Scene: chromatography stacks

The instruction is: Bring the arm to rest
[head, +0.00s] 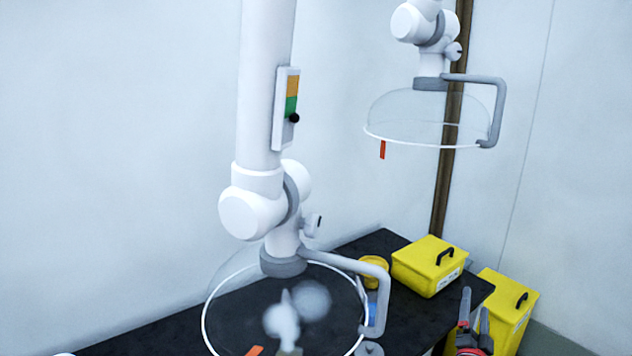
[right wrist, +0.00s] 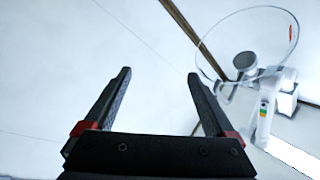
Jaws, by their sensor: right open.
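My right gripper (head: 474,304) is at the lower right of the head view, in front of the yellow boxes. Its dark fingers point up and its red parts show below them. In the right wrist view the gripper (right wrist: 159,74) is open, with two dark fingers well apart and only pale wall between them. It holds nothing. Most of my right arm is out of the head view. My left gripper is not in view.
A white extraction arm with a clear hood (head: 205,322) hangs over the black bench (head: 150,342). A second hood (head: 405,118) hangs farther back. A yellow box (head: 425,265) stands on the bench, another yellow box (head: 512,300) beside it. A hood rim (right wrist: 203,62) shows in the wrist view.

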